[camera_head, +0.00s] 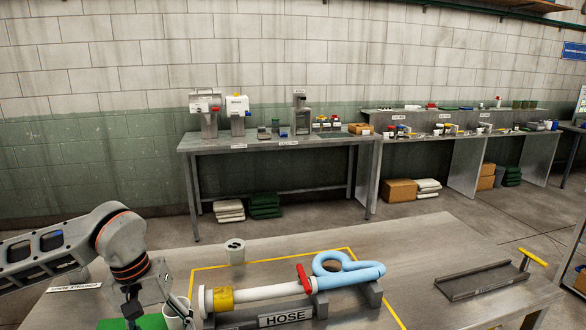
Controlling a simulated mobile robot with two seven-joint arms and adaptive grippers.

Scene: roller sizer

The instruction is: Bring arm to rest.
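My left arm comes in from the left, and its gripper (135,308) points down at the near left of the metal table (440,232). Its fingers are dark and partly cut off by the bottom edge, so I cannot tell whether they are open. A green item (152,322) lies below the gripper. A white cup (178,311) stands just right of it; I cannot tell whether they touch. My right gripper is not in view.
A fixture labelled HOSE (284,318) holds a white tube (262,293) with a blue looped hose (350,277) and red clamp (304,278). A white cup (235,251) stands behind. A metal tray (481,281) lies right. The table between fixture and tray is clear.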

